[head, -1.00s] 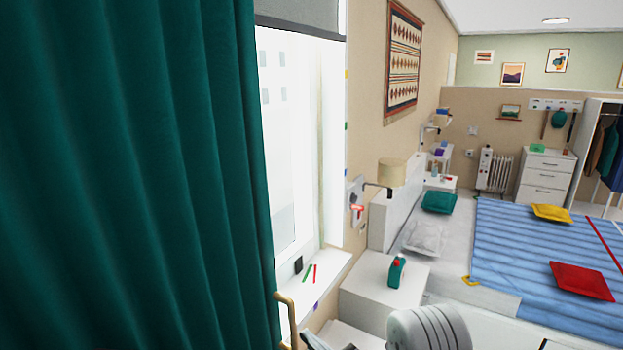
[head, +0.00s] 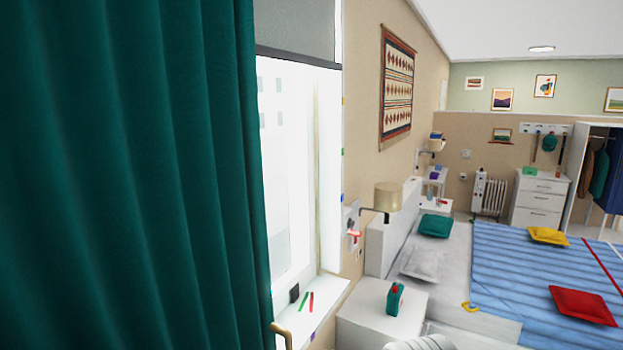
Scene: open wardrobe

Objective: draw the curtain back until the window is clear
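The dark green curtain (head: 130,180) hangs in folds and fills the left side of the head view. Its right edge stops partway across the window (head: 287,150), whose right part shows bright and uncovered. A grey blind (head: 295,30) covers the top of the glass. A brass-coloured curved handle (head: 282,331) shows at the curtain's lower right edge; its lower part is cut off by the frame. A pale rounded part of my arm shows at the bottom edge. Neither of my grippers is visible.
The sill (head: 318,300) holds a small black object and green and red sticks. A white bedside cabinet (head: 375,315) with a green bottle (head: 395,298) stands right of it. A bed with a blue striped cover (head: 530,265) fills the right. A wall lamp (head: 388,197) juts out.

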